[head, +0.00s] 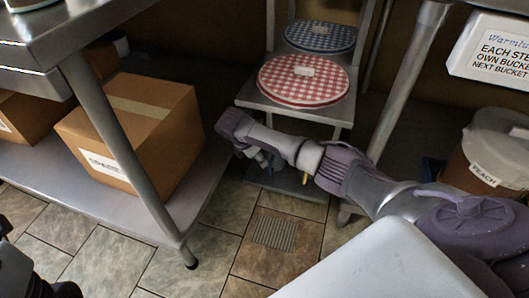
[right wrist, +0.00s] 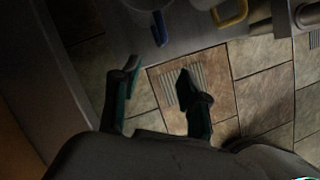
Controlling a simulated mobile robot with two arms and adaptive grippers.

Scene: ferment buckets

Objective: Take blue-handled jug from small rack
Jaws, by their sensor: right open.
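The small rack (head: 292,112) stands at the back centre in the head view, with checkered round lids on its upper shelves. In the right wrist view a blue handle (right wrist: 160,28) of a jug shows at the rack's low level, and a yellow handle (right wrist: 232,13) is to its right. The jug bodies are mostly cut off by the frame. My right gripper (right wrist: 158,82) is open and empty, with the blue handle beyond the gap between its fingertips. My right arm hides part of the rack in the head view. A dark part of my left gripper (head: 42,283) shows at the lower left.
A red checkered lid (head: 303,77) and a blue checkered lid (head: 320,37) lie on the rack. A cardboard box (head: 140,125) sits on the steel table's lower shelf at left. A bucket labelled PEACH (head: 490,150) stands at right. Tiled floor with a drain grate (head: 273,234) is open below.

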